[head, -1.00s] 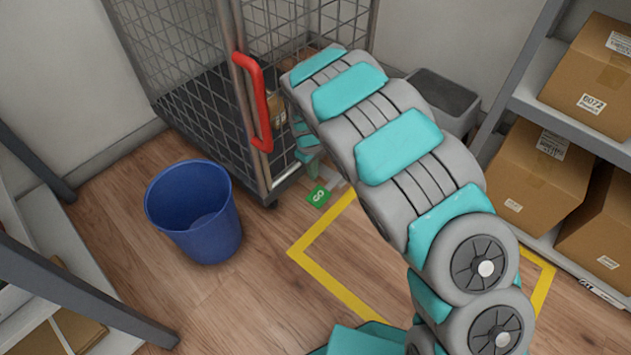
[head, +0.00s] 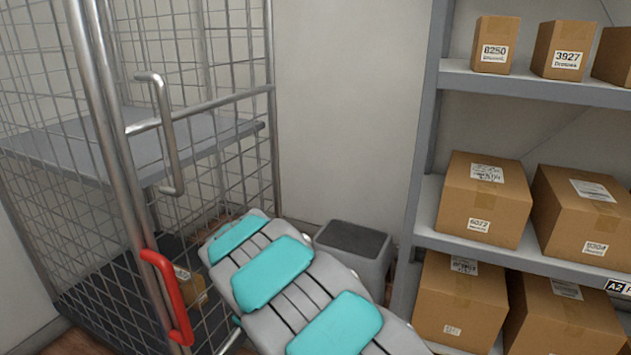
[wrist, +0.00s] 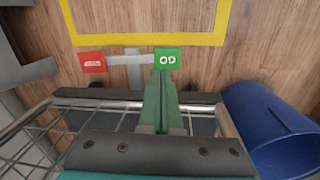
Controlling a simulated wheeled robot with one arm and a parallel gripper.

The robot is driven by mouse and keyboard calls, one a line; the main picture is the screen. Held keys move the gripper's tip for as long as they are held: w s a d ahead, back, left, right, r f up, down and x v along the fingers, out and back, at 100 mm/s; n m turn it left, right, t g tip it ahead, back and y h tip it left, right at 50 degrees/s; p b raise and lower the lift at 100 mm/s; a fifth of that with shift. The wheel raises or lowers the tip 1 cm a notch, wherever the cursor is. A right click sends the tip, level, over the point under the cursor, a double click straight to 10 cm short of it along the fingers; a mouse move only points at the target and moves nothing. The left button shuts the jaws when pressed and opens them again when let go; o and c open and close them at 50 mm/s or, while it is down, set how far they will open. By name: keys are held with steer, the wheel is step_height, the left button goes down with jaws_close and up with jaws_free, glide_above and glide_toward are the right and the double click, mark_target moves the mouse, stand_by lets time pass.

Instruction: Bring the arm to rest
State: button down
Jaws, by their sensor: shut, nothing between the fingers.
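My gripper (wrist: 160,98) shows in the wrist view as two green fingers, shut together with nothing between them. Its tips are at the green GO pedal (wrist: 168,58); I cannot tell whether they touch it. A red pedal (wrist: 92,62) is at the other end of the same grey bar. In the head view my grey and teal arm reaches from the bottom toward the wire roll cage (head: 100,60), its far end low beside the cage. The gripper itself is hidden there.
The cage has a red handle (head: 168,298) and a parcel (head: 190,285) inside. A grey bin (head: 352,250) stands behind my arm. A shelf rack (head: 425,185) with boxes is at right. A blue bin (wrist: 270,125) and yellow floor tape (wrist: 150,39) flank the pedals.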

steer(key=s+d+r+m+g+p, duration=0.15)
steer(key=s+d+r+m, duration=0.3)
steer(key=d+r, duration=0.55)
steer(key=s+d+r+m+p, duration=0.25)
steer(key=s+d+r, duration=0.25)
steer(key=d+r, duration=0.55)
steer(key=s+d+r+m+p, duration=0.1)
steer(key=s+d+r, duration=0.1)
steer(key=s, duration=0.6)
steer(key=s+d+r+m+g+p, duration=0.1)
steer(key=s+d+r+m, duration=0.1)
steer(key=s+d, duration=0.3)
steer(key=s+d+r+m+p, duration=0.1)
steer(key=s+d+r+m, duration=0.1)
steer(key=s, duration=0.9)
steer(key=shift+s+d+y, duration=0.15)
steer(key=shift+d+y, duration=0.25)
steer(key=shift+d, duration=0.35)
steer(key=shift+r, duration=0.1)
